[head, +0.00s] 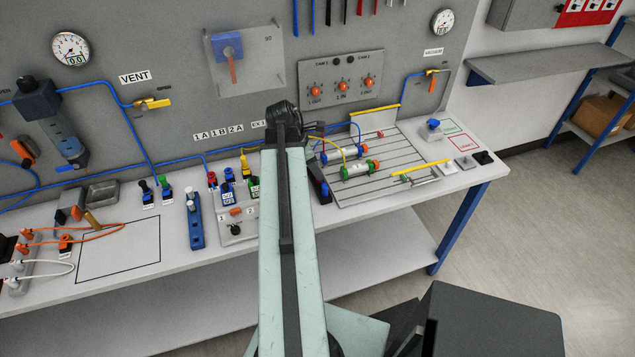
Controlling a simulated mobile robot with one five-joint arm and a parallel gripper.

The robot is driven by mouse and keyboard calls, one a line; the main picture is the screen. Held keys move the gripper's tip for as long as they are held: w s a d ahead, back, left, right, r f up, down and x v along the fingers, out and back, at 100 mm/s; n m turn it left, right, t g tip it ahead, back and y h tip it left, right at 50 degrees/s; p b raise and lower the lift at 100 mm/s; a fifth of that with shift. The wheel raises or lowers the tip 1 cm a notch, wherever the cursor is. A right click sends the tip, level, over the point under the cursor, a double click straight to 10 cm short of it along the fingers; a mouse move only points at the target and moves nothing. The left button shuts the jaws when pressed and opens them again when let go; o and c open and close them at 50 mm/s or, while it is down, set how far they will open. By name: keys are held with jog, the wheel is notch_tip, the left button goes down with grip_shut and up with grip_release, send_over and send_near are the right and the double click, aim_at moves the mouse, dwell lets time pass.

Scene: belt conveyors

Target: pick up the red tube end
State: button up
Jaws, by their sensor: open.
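I cannot tell for sure which thing is the red tube end. A small red piece (380,134) lies near the back of the slotted metal plate (400,150), to the right of the clear cylinders. A red-topped fitting (212,179) stands on the bench left of my arm, near a yellow-topped one. My arm rises through the middle of the head view to a dark joint and hides part of the bench behind it.
Two clear cylinders (356,170) with coloured end caps and tubes lie on the plate. A blue manifold (195,220) stands left of my arm. Orange cables (85,236) lie by a black-outlined square (120,250) of clear bench. Gauges and blue tubes line the back panel.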

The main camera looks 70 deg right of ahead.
jog(key=b+x, duration=0.2)
jog(key=x, duration=0.1)
jog(key=shift+a+f, duration=0.1)
jog(key=shift+f, duration=0.25)
jog(key=shift+s, duration=0.1)
jog(key=shift+r, duration=0.15)
jog(key=shift+c, duration=0.3)
grip_shut()
jog(key=shift+r, duration=0.1)
notch_tip(320, 180, up, 10)
jog(key=p, duration=1)
